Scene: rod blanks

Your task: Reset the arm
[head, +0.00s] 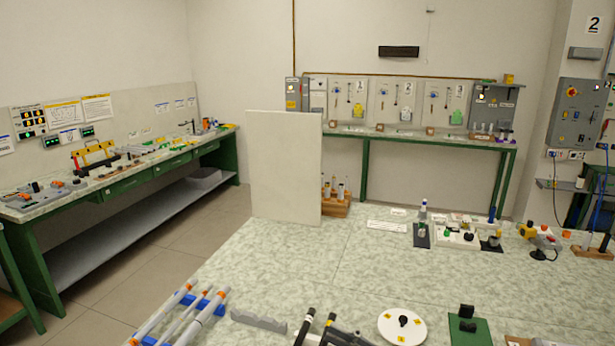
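Grey rods (163,315) with orange ends lie side by side across blue supports (197,300) at the near left of the speckled table (300,270). A grey notched block (258,320) lies to their right.
A pale upright panel (284,168) stands at the table's far left edge. A wooden rack (336,205) is beside it. Small fixtures (457,238) and an orange-and-yellow device (540,236) stand at the back right. The table's middle is clear. Green benches (120,185) line the walls.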

